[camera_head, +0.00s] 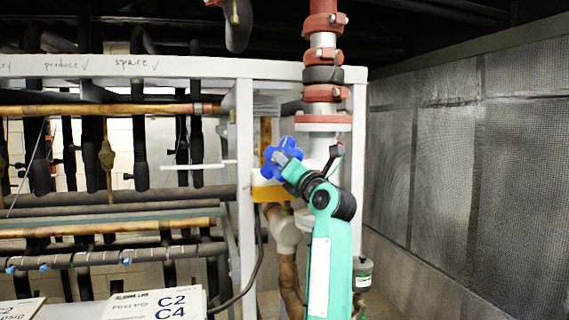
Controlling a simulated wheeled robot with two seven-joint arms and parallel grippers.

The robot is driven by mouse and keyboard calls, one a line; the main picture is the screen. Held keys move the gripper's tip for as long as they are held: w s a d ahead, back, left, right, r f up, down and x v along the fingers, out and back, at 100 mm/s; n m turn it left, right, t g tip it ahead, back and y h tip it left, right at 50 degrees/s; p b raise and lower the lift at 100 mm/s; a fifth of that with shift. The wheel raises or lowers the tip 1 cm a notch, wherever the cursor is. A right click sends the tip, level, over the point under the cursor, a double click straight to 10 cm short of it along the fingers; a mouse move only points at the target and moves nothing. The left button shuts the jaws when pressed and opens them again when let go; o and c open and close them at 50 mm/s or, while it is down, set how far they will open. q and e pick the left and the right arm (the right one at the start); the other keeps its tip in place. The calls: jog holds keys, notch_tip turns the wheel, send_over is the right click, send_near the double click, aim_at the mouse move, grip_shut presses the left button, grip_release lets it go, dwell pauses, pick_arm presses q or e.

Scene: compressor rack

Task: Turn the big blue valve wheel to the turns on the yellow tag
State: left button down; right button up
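The big blue valve wheel (285,148) is at the middle of the head view, in front of the white upright pipe. A yellow piece (266,190) shows just below the wheel. It may be the yellow tag, but I can read no writing on it.
A pale metal rack (245,150) with dark and copper pipes fills the left. A red-clamped pipe (324,60) rises above the wheel. White cards (155,306) marked C2 and C4 stand at the lower left. A mesh wall (465,150) closes off the right.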

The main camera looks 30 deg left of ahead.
jog(key=shift+w+r, duration=0.1)
pick_arm(q)
jog(key=g, duration=0.1)
jog(key=n+g+p, duration=0.1)
jog(key=shift+w+r+n+g+h, duration=0.15)
jog(key=shift+r+n+g+h, duration=0.15)
jog(key=shift+h, duration=0.1)
jog(key=shift+d+r+n+g+h+p, duration=0.15)
jog(key=shift+n+g+h+p, duration=0.4)
jog(key=shift+g, duration=0.35)
jog(key=g+h+p, duration=0.1)
jog(key=n+g+h+p, duration=0.2)
jog(key=g+p, duration=0.1)
jog(key=shift+w+r, duration=0.25)
jog(key=shift+r, duration=0.1)
jog(key=shift+a+n+g+h+p, duration=0.2)
jog(key=shift+n+g+h+p, duration=0.25)
jog(key=shift+g+h+p, duration=0.35)
jog(key=shift+w+n+g+h, duration=0.1)
jog(key=shift+n+g+h, duration=0.2)
jog(key=shift+g+h, duration=0.35)
jog(key=shift+w+a+f+n+g+h, duration=0.15)
jog(key=shift+n+g+h, duration=0.25)
jog(key=shift+h, duration=0.5)
jog(key=shift+g+h, duration=0.25)
jog(key=shift+h, duration=0.05)
pick_arm(e)
notch_tip(320, 180, up, 8)
jog(key=shift+a, duration=0.2)
jog(key=shift+a, duration=0.2)
